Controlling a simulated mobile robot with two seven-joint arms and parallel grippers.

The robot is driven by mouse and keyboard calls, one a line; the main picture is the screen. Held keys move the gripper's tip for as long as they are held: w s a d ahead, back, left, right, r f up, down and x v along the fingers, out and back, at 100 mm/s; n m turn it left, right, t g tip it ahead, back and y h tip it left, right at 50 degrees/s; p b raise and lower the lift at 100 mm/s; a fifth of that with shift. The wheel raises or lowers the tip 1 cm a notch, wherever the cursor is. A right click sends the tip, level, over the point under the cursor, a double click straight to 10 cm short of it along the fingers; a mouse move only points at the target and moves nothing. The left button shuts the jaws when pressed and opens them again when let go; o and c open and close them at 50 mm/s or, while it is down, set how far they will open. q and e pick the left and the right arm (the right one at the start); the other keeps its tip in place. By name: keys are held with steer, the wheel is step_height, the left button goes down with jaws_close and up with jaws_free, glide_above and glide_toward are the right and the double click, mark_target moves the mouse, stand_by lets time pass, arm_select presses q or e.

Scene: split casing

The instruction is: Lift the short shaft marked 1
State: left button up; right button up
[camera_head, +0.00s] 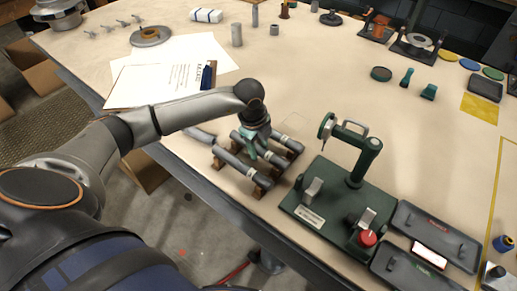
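Several grey shafts with pale labels lie on brown wooden rests near the table's front edge. One is a front shaft (238,167), another a back shaft (289,143). The label numbers are too small to read, so I cannot tell which shaft is marked 1. My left gripper (251,151) points down over the middle of the shafts, its teal fingers close to them. It hides part of the middle shaft. I cannot tell whether the fingers are open, shut or touching a shaft. My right gripper is not in view.
A green press-like fixture (318,198) with an upright post and red knob stands right of the shafts. A clipboard with papers (160,84) lies behind my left arm. The table's middle is clear.

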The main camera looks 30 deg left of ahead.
arm_select(q)
jaws_close()
stand_by(0.9)
steer(key=shift+w+r, duration=0.15)
